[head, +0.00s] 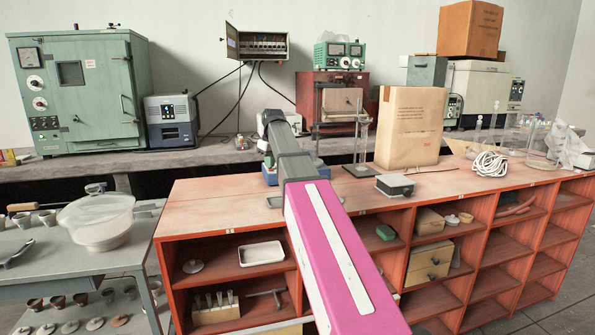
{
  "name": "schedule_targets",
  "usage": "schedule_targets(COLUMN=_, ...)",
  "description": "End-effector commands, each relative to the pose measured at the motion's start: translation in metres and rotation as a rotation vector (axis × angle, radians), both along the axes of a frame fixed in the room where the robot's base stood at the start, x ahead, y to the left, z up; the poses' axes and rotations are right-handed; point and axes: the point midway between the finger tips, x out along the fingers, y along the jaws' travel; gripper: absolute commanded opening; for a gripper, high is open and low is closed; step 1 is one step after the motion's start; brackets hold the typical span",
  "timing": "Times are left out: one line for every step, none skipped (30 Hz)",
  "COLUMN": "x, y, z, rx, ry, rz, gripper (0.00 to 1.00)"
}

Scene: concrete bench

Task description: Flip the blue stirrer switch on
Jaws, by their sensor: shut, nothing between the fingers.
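A blue device (270,174), which looks like the stirrer, stands on the red-orange bench top behind my arm. My pink and grey arm reaches forward across the bench and covers most of it. Only blue parts show to the left and right of the grey link. Its switch is hidden, so I cannot see whether it is on or off. My gripper's fingertips cannot be made out; they are hidden behind my own arm. I cannot tell whether they touch the device.
A brown paper bag (410,127), a small grey box (394,185) and a glass cylinder on a dark base stand right of my arm. Coiled white cable (489,164) and glassware are farther right. A grey table (30,245) with a lidded bowl (98,222) is at left.

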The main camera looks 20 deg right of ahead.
Motion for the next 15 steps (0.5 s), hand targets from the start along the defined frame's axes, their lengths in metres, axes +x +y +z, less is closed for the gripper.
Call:
schedule_targets(x=-0.001, y=0.000, z=-0.001, rx=0.000, ry=0.002, rz=0.000, gripper=0.00)
schedule_targets(x=-0.001, y=0.000, z=-0.002, rx=0.000, ry=0.002, rz=0.000, gripper=0.00)
schedule_targets(x=-0.001, y=0.000, z=-0.002, rx=0.000, ry=0.002, rz=0.000, gripper=0.00)
schedule_targets(x=-0.001, y=0.000, z=-0.003, rx=0.000, ry=0.002, rz=0.000, gripper=0.00)
schedule_targets(x=-0.001, y=0.000, z=-0.003, rx=0.000, ry=0.002, rz=0.000, gripper=0.00)
schedule_targets(x=-0.001, y=0.000, z=-0.003, rx=0.000, ry=0.002, rz=0.000, gripper=0.00)
schedule_targets(x=-0.001, y=0.000, z=-0.002, rx=0.000, ry=0.002, rz=0.000, gripper=0.00)
schedule_targets(x=-0.001, y=0.000, z=-0.002, rx=0.000, ry=0.002, rz=0.000, gripper=0.00)
schedule_targets(x=-0.001, y=0.000, z=-0.001, rx=0.000, ry=0.002, rz=0.000, gripper=0.00)
schedule_targets(x=-0.001, y=0.000, z=0.000, rx=0.000, ry=0.002, rz=0.000, gripper=0.00)
schedule_targets(x=-0.001, y=0.000, z=0.001, rx=0.000, ry=0.002, rz=0.000, gripper=0.00)
schedule_targets(x=0.000, y=0.000, z=0.003, rx=-0.001, ry=0.001, rz=0.000, gripper=0.00)
schedule_targets(x=0.000, y=0.000, z=0.005, rx=-0.001, ry=0.001, rz=0.000, gripper=0.00)
schedule_targets(x=0.000, y=0.000, z=0.007, rx=-0.001, ry=0.001, rz=0.000, gripper=0.00)
schedule_targets(x=0.000, y=0.000, z=0.010, rx=0.000, ry=0.000, rz=0.000, gripper=0.00)
